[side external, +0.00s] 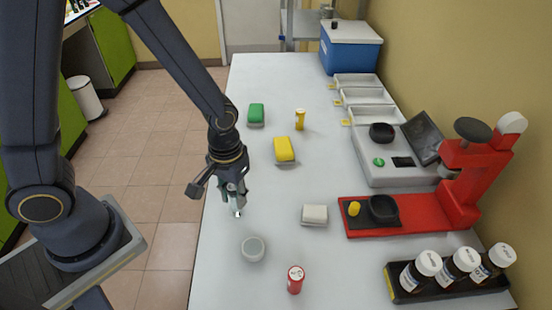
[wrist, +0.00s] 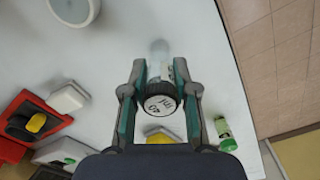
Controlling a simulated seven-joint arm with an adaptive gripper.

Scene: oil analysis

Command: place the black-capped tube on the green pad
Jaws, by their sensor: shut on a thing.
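My gripper (side external: 236,197) is shut on the black-capped tube (wrist: 158,60). In the wrist view the cap, black with a white labelled top, sits between the fingers (wrist: 160,98), and the clear body extends beyond them. In the side view only the tube's pale lower end (side external: 238,212) shows below my fingers, near the table's left edge; whether it touches the table is unclear. The green pad (side external: 256,113) lies farther back near the left edge, apart from my gripper, with nothing seen on it. It also shows in the wrist view (wrist: 222,130), right of the fingers.
A yellow pad (side external: 284,149) and a yellow tube (side external: 300,119) stand near the green pad. A white pad (side external: 314,214), a round bowl (side external: 253,248) and a red tube (side external: 295,279) are nearer. A red device (side external: 430,210) stands right. The table between my gripper and the green pad looks clear.

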